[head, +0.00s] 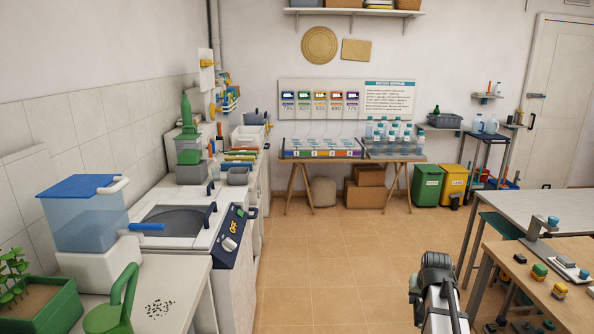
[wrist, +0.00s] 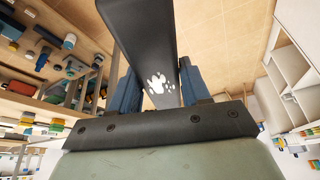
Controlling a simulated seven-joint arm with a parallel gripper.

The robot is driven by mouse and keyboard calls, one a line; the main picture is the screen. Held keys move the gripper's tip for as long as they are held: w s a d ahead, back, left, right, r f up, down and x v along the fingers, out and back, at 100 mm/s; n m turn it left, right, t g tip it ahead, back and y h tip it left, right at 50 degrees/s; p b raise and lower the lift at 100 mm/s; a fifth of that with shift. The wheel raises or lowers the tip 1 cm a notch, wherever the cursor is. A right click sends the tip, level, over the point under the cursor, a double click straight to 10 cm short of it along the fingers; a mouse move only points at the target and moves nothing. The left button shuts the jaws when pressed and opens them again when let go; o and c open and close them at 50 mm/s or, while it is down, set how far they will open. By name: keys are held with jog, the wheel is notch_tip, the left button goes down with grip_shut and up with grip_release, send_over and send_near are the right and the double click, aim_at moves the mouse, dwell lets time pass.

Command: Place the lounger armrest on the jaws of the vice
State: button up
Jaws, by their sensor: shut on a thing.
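A dark, flat, smooth piece with a white paw print, which I take to be the lounger armrest (wrist: 148,28), fills the upper middle of the wrist view. My gripper (wrist: 157,68) is shut on it, with one blue finger at each side. The piece reaches out past the fingers and its far end is cut off by the frame's top edge. In the head view my arm shows at the lower right, but the fingers and the held piece cannot be made out. I cannot pick out the vice for certain in either view.
A wooden bench (head: 575,250) at right holds small coloured parts and a grey device with a blue knob (head: 553,221). A grey table (head: 525,203) stands behind it. A counter with a fryer-like unit (head: 186,218) is at left. The tiled floor (head: 330,260) between is clear.

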jog(key=w+a+n, duration=0.1)
jog(key=a, duration=1)
jog(key=w+a+n+y, duration=0.1)
jog(key=w+a+n, duration=0.1)
jog(key=a, duration=0.8)
jog(key=shift+a+n, duration=0.3)
jog(key=shift+a, duration=0.1)
jog(key=shift+w+f, duration=0.1)
